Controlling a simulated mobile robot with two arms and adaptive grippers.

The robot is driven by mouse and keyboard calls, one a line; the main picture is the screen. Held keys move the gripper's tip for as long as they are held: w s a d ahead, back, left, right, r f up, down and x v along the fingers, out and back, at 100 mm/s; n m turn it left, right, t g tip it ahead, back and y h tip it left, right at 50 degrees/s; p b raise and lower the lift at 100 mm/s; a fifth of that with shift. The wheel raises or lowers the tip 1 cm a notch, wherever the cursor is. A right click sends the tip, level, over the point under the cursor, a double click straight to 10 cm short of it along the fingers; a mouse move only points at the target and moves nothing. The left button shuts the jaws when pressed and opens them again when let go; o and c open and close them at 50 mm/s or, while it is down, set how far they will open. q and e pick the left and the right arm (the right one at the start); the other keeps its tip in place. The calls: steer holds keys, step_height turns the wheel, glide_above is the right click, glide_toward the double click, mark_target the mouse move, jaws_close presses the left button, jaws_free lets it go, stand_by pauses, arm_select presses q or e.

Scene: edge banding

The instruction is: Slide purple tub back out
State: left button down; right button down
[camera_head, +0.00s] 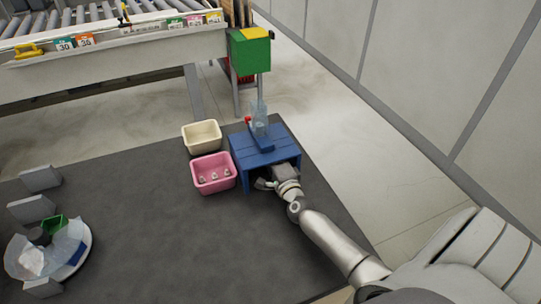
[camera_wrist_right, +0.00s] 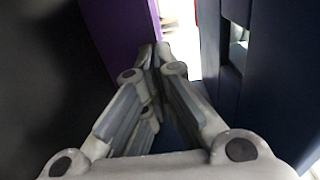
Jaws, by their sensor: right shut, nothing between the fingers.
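A blue stand (camera_head: 262,149) with an open front stands on the dark table. My right gripper (camera_wrist_right: 155,52) is at its front opening, partly under its top. In the right wrist view its fingers are closed together with nothing between them. A purple surface (camera_wrist_right: 122,36), likely the tub, is just left of the fingertips; I cannot tell whether they touch. A dark blue wall of the stand (camera_wrist_right: 262,75) is to the right of the fingers. In the head view the stand hides the purple tub. My left gripper is not in view.
A pink tub (camera_head: 213,188) with several small items and a cream tub (camera_head: 202,147) stand left of the stand. A clear bottle (camera_head: 259,118) is on the stand's blue top. The dark table (camera_head: 150,235) is clear in the middle.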

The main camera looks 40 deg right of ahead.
steer(key=shift+w, duration=0.15)
steer(key=b+x, duration=0.2)
steer(key=x, duration=0.2)
steer(key=b+x, duration=0.2)
steer(key=x, duration=0.2)
steer(key=shift+w+d+f, duration=0.1)
steer(key=shift+w+f, duration=0.15)
steer(key=shift+w, duration=0.1)
steer(key=shift+w+d+r+b, duration=0.2)
steer(key=shift+w+b, duration=0.1)
steer(key=shift+w, duration=0.25)
steer(key=shift+s+a, duration=0.1)
steer(key=shift+a, duration=0.05)
